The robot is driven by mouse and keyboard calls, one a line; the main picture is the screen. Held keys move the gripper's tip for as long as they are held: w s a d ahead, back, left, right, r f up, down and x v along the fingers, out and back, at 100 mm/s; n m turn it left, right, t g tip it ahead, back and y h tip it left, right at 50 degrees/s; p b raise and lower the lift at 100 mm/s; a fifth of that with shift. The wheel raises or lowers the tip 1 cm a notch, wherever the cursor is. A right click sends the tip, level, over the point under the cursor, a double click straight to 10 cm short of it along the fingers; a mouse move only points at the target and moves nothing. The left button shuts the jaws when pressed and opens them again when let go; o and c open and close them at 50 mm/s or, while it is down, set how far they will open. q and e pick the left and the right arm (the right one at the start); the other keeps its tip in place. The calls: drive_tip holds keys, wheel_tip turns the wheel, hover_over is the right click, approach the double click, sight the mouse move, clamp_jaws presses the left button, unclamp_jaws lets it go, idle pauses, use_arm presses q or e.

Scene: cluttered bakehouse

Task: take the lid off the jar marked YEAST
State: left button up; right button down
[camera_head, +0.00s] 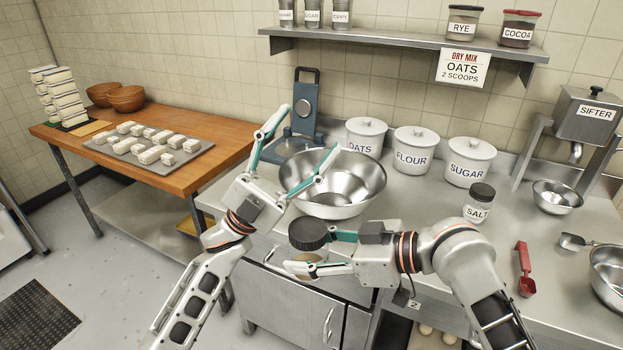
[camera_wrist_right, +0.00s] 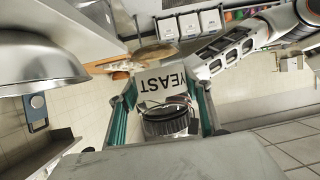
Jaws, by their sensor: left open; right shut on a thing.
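The YEAST jar is a small clear jar whose label (camera_wrist_right: 167,83) reads upside down in the right wrist view. Its black ribbed lid (camera_head: 308,233) is on it, and the lid also shows in the right wrist view (camera_wrist_right: 168,121). My right gripper (camera_head: 306,252) is shut around the jar's body below the lid, holding it in front of the counter edge. Fingers hide part of the jar in the head view. My left gripper (camera_head: 310,130) is open and empty, above and left of the jar, with its fingers over the big steel bowl.
The large steel bowl (camera_head: 362,193) stands just behind the jar, with a blue scale (camera_head: 303,103) behind it. OATS, FLOUR (camera_head: 411,158) and SUGAR canisters line the wall. A SALT jar (camera_head: 478,205) and red scoop (camera_head: 525,268) are to the right. A wooden table (camera_head: 222,135) stands left.

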use_arm(q)
drive_tip(key=s+d+r+m+g+y, duration=0.4)
drive_tip(key=s+d+m+g+y, duration=0.6)
drive_tip(key=m+g, duration=0.65)
drive_tip(key=s+d+f+m+t+y, duration=0.3)
drive_tip(key=s+d+f+m+y, duration=0.1)
drive_tip(key=s+m+y, duration=0.4)
drive_tip(key=m+t+y, duration=0.9)
drive_tip(key=t+y, duration=0.2)
drive_tip(key=t, duration=0.1)
hover_over(311, 227)
drive_tip(key=shift+g, duration=0.25)
drive_tip(key=f, duration=0.5)
drive_tip(key=shift+s+d+f, duration=0.2)
drive_tip(key=shift+s+d, duration=0.15)
drive_tip(key=shift+w+a, duration=0.25)
drive_tip(key=shift+w+a+f, duration=0.1)
drive_tip(key=shift+f, duration=0.15)
wheel_tip(311, 227, down, 7)
drive_tip(key=shift+f, duration=0.2)
